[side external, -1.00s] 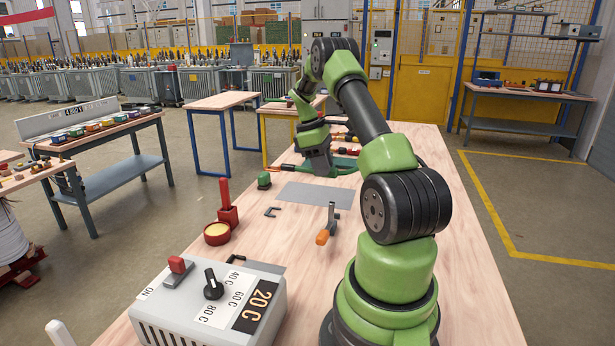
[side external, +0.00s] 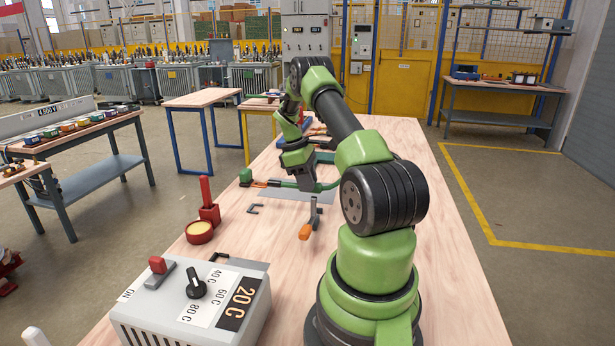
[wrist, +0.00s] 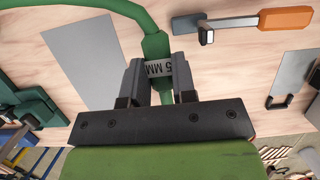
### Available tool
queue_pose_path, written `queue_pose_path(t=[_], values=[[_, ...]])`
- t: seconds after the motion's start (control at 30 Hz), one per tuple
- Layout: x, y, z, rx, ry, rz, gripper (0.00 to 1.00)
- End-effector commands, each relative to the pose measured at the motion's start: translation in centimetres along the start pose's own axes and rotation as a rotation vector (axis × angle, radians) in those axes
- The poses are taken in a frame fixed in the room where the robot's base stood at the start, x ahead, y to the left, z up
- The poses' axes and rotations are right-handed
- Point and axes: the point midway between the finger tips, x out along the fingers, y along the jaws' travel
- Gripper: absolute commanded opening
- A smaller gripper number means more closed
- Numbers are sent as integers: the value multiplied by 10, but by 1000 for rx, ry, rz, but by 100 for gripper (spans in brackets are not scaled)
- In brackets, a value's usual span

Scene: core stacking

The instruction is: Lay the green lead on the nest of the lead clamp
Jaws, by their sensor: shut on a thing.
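The green lead (side external: 327,186) is in my gripper (side external: 305,184), above the bench near the grey sheet. In the wrist view, the jaws (wrist: 157,82) are shut across its sleeve (wrist: 158,66), which bears partly visible "5 MM" lettering. The cable curves up and left there. In the side view its orange-brown end (side external: 264,184) points left toward a small green block (side external: 246,176), which may be the lead clamp.
The grey sheet (side external: 270,194) lies flat beneath. An orange-handled tool (side external: 306,231) and a dark bracket (side external: 255,208) lie nearer. A red stand (side external: 208,205), a yellow-filled red dish (side external: 199,232) and a control box (side external: 190,305) stand along the left. The bench's right side is clear.

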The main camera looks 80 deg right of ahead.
Motion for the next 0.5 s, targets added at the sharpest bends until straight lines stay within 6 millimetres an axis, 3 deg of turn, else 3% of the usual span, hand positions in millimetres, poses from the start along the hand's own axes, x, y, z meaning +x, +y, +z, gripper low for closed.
queue_pose_path(t=[0.5], values=[[41, 0, -13, 0, 0, 0, 0]])
